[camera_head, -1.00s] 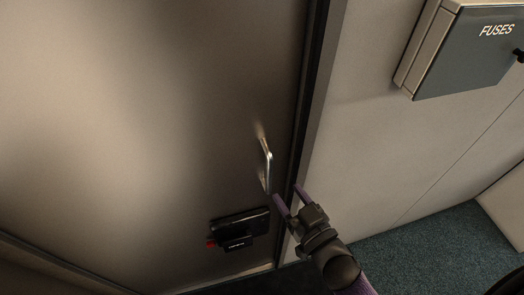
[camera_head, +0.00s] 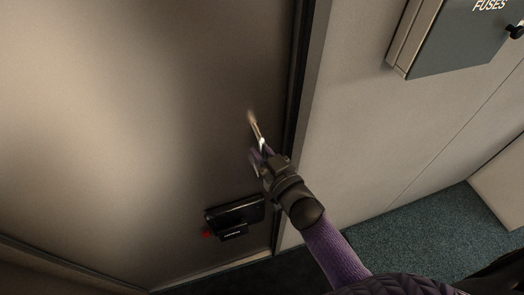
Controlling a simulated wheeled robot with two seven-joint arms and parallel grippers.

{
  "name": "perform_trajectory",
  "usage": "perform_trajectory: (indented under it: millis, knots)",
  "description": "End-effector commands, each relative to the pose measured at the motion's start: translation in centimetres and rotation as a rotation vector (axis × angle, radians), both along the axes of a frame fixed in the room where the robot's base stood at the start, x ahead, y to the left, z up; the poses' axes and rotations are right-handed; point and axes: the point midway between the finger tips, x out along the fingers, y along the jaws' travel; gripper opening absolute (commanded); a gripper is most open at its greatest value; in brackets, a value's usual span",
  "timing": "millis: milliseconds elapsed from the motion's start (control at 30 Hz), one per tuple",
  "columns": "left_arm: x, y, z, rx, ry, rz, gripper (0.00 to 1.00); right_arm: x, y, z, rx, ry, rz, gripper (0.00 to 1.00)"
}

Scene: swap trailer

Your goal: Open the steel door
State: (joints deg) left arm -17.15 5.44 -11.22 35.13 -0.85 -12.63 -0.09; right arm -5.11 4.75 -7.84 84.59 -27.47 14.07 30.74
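The steel door (camera_head: 120,120) fills the left of the head view and sits shut in its dark frame. Its slim metal handle (camera_head: 256,130) stands out near the door's right edge. My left gripper is not in view.
A black box with a red part (camera_head: 234,216) is on the door below the handle. A grey fuse box (camera_head: 455,40) juts from the pale wall (camera_head: 365,130) at the upper right. Blue-green carpet (camera_head: 420,235) lies at the lower right.

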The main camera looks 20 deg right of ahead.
Motion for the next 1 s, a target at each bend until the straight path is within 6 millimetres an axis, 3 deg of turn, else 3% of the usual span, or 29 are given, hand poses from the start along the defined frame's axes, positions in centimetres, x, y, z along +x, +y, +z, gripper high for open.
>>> perform_trajectory:
  millis: [467,1000]
  knots:
    - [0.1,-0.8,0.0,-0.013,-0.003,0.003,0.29,0.0,0.0,0.0,0.0,0.0,0.0,0.0]
    - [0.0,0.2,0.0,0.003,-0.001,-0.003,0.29,0.0,0.0,0.0,0.0,0.001,0.0,0.0]
